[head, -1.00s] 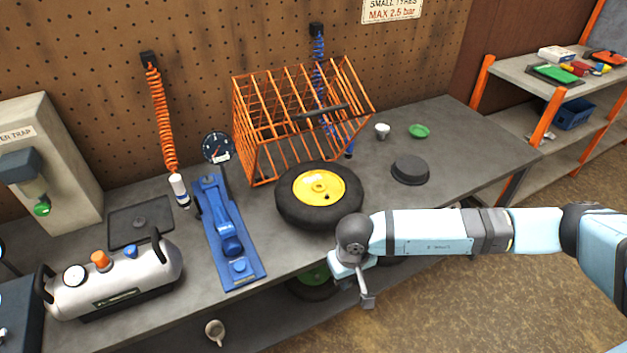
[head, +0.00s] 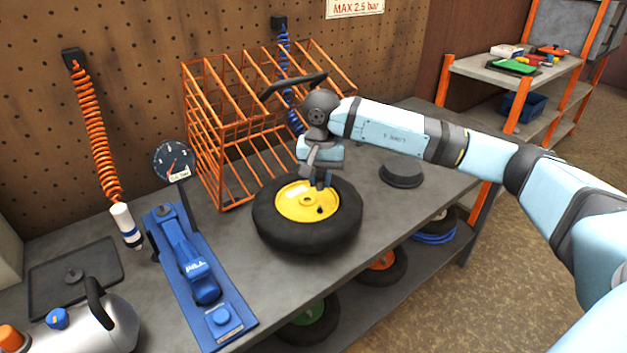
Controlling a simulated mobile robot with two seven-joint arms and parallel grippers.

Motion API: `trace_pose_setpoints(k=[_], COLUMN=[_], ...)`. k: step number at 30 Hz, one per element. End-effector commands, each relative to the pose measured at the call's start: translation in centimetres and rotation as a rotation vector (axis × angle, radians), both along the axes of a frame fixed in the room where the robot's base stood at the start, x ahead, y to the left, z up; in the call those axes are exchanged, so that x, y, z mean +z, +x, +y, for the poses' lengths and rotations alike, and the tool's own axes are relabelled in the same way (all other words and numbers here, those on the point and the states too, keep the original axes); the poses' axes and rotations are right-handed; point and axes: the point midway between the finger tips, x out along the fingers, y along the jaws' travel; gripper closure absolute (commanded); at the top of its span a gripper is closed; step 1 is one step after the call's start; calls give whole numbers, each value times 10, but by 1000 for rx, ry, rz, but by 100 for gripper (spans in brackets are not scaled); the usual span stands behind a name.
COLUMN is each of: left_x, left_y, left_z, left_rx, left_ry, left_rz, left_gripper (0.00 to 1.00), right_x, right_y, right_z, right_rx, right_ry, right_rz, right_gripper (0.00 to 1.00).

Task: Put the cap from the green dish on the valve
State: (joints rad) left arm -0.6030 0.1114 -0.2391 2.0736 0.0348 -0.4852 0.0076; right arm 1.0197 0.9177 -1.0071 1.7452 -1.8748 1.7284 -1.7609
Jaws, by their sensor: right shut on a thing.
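A black tyre (head: 275,232) with a yellow hub (head: 296,207) lies flat on the bench. A small dark valve (head: 320,210) stands up from the right part of the hub. My right gripper (head: 322,184) points down over the far right part of the hub, slightly beyond the valve in the picture. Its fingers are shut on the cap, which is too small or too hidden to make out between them. My left gripper is not in view.
An orange wire cage (head: 205,140) stands just behind the tyre. A dark round tub (head: 402,174) sits to the right. The bench (head: 400,208) is clear right of the tyre.

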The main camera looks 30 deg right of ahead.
Motion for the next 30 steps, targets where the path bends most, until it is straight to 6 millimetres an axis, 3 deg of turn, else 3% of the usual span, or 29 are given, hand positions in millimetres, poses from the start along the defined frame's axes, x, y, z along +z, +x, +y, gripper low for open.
trace_pose_setpoints(k=[8, 19, 30], left_x=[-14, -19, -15], left_y=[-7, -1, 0], left_z=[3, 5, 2], left_rx=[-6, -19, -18], left_ry=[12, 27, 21], left_rz=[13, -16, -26], left_gripper=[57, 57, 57], right_x=[-15, -52, -58], right_y=[0, 0, 0], right_z=[-1, 0, 0], right_rx=[-3, -2, -1], right_ry=[-1, 1, 0], right_rz=[1, 1, 0], right_gripper=[100, 100, 100])
